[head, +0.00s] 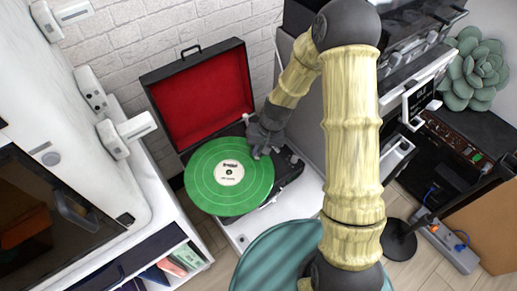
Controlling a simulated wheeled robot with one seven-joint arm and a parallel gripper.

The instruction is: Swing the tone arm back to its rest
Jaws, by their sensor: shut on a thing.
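The record player (287,172) stands open on a white cabinet, with its red-lined lid (200,95) raised at the back. A green record (205,190) with a pale label lies on the platter. My gripper (258,153) is over the right side of the player, close to the record's upper right edge. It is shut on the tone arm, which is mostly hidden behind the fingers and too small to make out. I cannot tell whether the stylus touches the record, and the rest is not clearly visible.
A round teal-topped stool or table (275,255) is in front of the player. A white unit (60,100) stands at left. At right are a succulent (474,70), dark equipment and a power strip (447,245). A brick wall is behind.

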